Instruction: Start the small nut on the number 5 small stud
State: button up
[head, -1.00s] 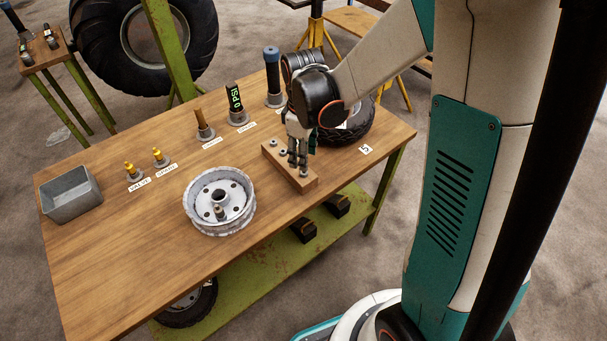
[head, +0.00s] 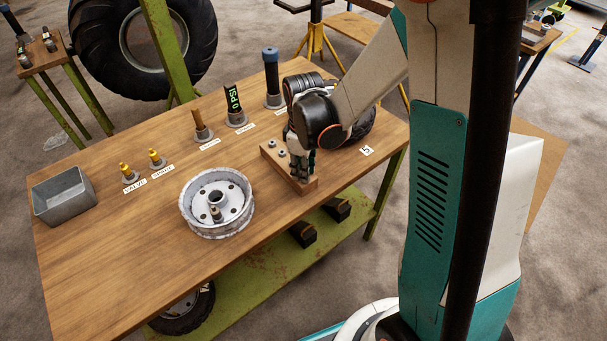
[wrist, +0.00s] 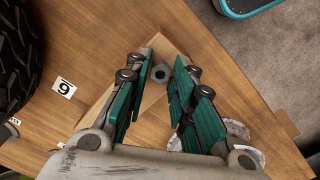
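The wooden nut block (head: 267,157) lies on the right part of the bench with small grey nuts (head: 281,153) on its left part. My gripper (head: 302,174) points down over the block's near right end. In the wrist view my gripper (wrist: 160,72) is open, with a small nut (wrist: 161,73) between and just beyond the fingertips. The nut rests on the block, and no grip on it shows. The white wheel rim (head: 217,232) lies flat on the bench, left of the block. Stud numbers cannot be read.
A tyre (wrist: 17,55) lies close beside the block, partly behind my arm in the head view. Upright labelled tools (head: 203,128) line the back, and a grey metal bin (head: 64,196) stands at left. The front of the bench is clear.

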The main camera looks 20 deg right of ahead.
jog(key=shift+c, duration=1)
